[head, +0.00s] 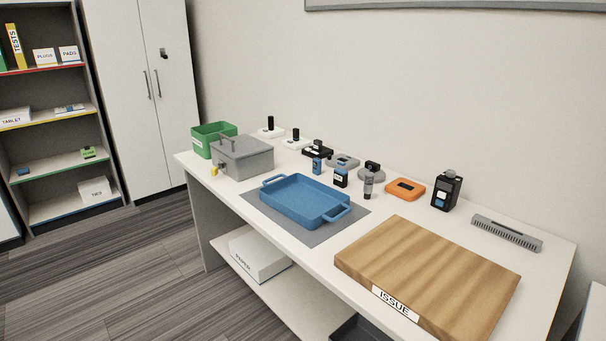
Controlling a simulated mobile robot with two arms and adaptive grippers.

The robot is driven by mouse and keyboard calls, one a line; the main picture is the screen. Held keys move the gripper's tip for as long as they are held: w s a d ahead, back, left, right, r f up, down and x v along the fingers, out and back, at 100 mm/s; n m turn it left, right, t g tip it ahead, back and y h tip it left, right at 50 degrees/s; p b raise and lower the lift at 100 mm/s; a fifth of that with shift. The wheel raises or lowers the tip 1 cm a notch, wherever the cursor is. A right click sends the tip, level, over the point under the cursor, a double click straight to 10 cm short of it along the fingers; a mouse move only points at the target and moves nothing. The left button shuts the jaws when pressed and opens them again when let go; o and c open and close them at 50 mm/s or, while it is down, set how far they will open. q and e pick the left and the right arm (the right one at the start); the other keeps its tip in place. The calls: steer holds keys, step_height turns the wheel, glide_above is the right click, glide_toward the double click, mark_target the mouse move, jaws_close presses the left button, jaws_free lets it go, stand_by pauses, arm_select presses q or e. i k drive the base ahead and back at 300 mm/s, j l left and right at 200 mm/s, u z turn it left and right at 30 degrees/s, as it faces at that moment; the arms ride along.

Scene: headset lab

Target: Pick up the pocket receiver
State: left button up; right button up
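No label in the head view names the pocket receiver, so I cannot tell for sure which device it is. Candidates stand on the white table: a small blue and dark device (318,165), a black device with a blue front (341,177) and a small grey upright device (368,188). A larger black unit with a blue patch (446,192) stands farther right. Neither of my grippers is in view.
A blue tray (342,217) lies on a grey mat (307,237). A wooden ISSUE board (430,270) covers the right front. A grey lidded box (243,158), green bin (200,147), orange case (405,188) and grey slotted bar (507,233) surround them. Shelves (55,125) stand left.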

mark_target(316, 162)
steer(key=i+j+z, duration=0.2)
steer(key=i+j, duration=0.15)
steer(key=i+j+z, duration=0.45)
steer(key=i+j, duration=0.2)
steer(key=j, duration=0.2)
steer(key=i+j+z, duration=0.25)
steer(key=j, duration=0.25)
